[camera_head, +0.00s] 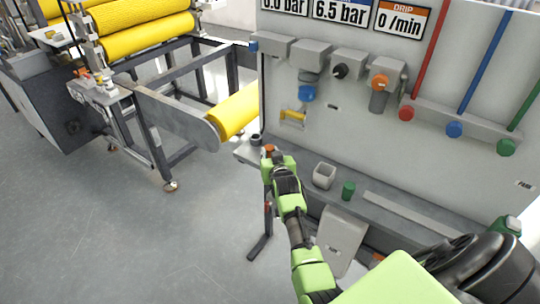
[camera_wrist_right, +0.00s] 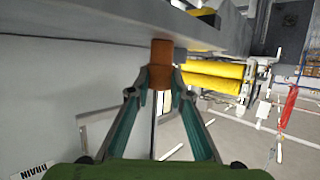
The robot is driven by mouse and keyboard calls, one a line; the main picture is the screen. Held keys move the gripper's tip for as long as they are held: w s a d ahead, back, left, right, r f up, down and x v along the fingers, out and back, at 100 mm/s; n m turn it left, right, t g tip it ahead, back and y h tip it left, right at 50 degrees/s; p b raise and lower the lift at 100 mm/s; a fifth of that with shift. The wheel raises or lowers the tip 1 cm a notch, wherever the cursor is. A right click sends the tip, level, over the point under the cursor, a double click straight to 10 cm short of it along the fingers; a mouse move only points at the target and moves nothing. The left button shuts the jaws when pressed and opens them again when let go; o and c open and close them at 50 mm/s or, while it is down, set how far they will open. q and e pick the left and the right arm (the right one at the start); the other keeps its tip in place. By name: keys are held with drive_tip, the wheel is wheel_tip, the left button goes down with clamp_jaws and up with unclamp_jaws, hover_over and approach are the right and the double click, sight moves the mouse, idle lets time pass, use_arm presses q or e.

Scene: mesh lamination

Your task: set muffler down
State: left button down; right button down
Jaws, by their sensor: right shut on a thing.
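The muffler is a small orange-brown cylinder (camera_wrist_right: 161,52), held between the fingertips of my right gripper (camera_wrist_right: 160,78) in the right wrist view. In the head view my right gripper (camera_head: 275,160) is at the left end of the grey ledge (camera_head: 300,160), and the orange top of the muffler (camera_head: 269,148) just shows beyond the fingers. The ledge also runs across the top of the right wrist view, close to the muffler. I cannot tell whether the muffler touches it. My left gripper is not in view.
A dark round cup (camera_head: 255,139) stands at the ledge's left end. The grey panel (camera_head: 440,80) with coloured knobs rises behind. Yellow rollers (camera_head: 145,30) are at the left; open floor lies between.

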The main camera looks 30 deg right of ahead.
drive_tip(key=shift+s+a+r, duration=0.1)
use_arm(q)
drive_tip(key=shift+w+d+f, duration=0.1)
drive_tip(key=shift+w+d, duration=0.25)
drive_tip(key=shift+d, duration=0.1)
use_arm(e)
drive_tip(key=c, duration=1.8)
unclamp_jaws()
drive_tip(key=shift+f, duration=0.2)
drive_tip(key=shift+c, duration=0.2)
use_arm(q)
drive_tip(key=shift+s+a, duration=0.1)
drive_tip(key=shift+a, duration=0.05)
use_arm(e)
drive_tip(key=shift+r, duration=0.15)
